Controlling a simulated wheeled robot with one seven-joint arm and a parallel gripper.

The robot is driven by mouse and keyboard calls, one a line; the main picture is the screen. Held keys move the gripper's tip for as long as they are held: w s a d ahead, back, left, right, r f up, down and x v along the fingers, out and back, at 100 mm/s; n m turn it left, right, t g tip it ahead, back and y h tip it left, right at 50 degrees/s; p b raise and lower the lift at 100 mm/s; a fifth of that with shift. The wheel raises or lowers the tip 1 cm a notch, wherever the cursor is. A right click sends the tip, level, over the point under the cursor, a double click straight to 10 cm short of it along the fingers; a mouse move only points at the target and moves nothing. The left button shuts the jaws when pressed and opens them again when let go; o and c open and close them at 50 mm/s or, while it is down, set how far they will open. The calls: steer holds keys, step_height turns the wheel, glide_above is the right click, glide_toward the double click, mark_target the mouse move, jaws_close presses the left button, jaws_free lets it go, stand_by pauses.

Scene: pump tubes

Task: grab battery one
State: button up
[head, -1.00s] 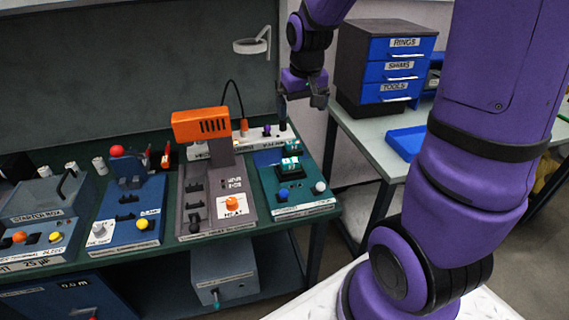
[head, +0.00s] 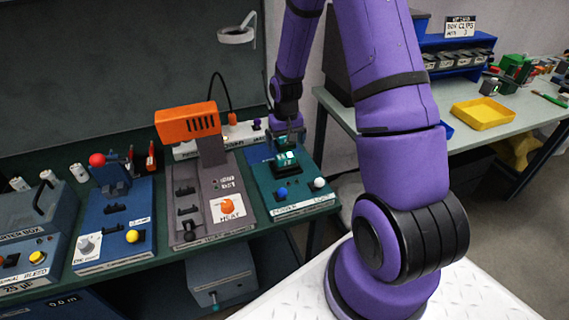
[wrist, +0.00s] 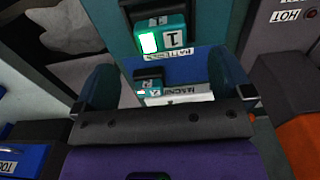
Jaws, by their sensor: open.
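Battery one, a teal block with a "1" label and a bright green light (wrist: 162,38), sits in a dark holder at the top of the wrist view. In the head view it is the front teal block (head: 286,160) on the teal power panel (head: 262,187). A second teal battery labelled "2" (wrist: 149,89) shows behind it, between my fingers in the wrist picture. My gripper (wrist: 164,85) is open, fingers spread left and right, with nothing visibly held. In the head view my gripper (head: 288,134) is just above the back of the panel, partly hidden.
The grey heat station with an orange head (head: 187,121) stands close left of the power panel. A white strip (head: 215,138) runs behind. A blue knob (head: 281,194) and white knob (head: 319,183) stand at the panel's front. A side table with a yellow tray (head: 482,113) is right.

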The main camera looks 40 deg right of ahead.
mark_target(285, 156)
steer(key=shift+w+f, duration=0.2)
steer(key=shift+f, duration=3.55)
steer(key=c, duration=1)
